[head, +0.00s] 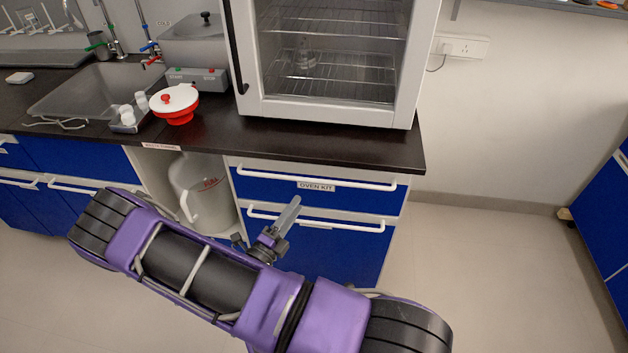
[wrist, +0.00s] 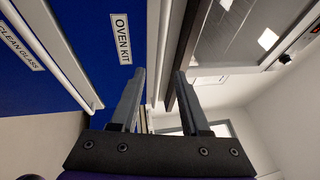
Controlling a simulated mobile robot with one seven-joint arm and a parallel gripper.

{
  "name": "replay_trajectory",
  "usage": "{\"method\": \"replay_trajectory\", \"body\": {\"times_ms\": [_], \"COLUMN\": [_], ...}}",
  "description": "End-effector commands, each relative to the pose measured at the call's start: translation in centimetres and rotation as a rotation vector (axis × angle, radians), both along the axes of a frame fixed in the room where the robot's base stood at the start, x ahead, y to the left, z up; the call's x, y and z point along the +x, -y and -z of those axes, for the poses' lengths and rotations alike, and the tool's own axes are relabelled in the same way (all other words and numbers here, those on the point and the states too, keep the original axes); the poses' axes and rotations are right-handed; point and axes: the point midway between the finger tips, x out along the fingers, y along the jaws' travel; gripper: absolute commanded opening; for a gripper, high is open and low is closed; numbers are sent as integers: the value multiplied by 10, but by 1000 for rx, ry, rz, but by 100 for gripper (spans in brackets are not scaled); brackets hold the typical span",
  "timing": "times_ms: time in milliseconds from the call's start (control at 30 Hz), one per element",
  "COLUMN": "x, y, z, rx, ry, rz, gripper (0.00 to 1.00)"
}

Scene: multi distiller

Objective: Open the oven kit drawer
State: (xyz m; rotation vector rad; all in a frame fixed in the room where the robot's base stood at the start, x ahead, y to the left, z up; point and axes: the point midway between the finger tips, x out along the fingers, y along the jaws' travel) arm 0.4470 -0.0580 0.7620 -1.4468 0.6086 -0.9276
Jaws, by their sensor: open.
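The oven kit drawer (head: 265,188) is the blue upper drawer under the counter, with a white bar handle (head: 345,183) and an "OVEN KIT" label. It looks closed. In the wrist view its blue front (wrist: 95,18) and label fill the upper left, and its white handle (wrist: 153,45) runs between the two fingers in the picture. My gripper (head: 292,212) is open and empty, below the upper handle in the head view. The fingers (wrist: 159,72) also show in the wrist view. I cannot tell how far the fingertips are from the handle.
A lower blue drawer (head: 340,252) has its own white handle, close to my gripper. A white jug (head: 205,190) stands in the open bay to the left. A glass-fronted oven (head: 335,105) and a red-and-white pot (head: 175,103) stand on the counter (head: 300,143). The floor at right is clear.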

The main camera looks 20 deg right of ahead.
Motion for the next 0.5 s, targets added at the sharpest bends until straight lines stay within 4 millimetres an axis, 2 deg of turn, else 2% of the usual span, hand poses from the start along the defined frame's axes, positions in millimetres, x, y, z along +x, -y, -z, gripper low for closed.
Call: {"method": "replay_trajectory", "body": {"times_ms": [33,300,500], "x": [6,36,50], "y": [11,57,77], "z": [-2,-12,-17], "rx": [0,1,2], "ry": [1,3,3], "rz": [5,4,0], "gripper": [46,46,46]}}
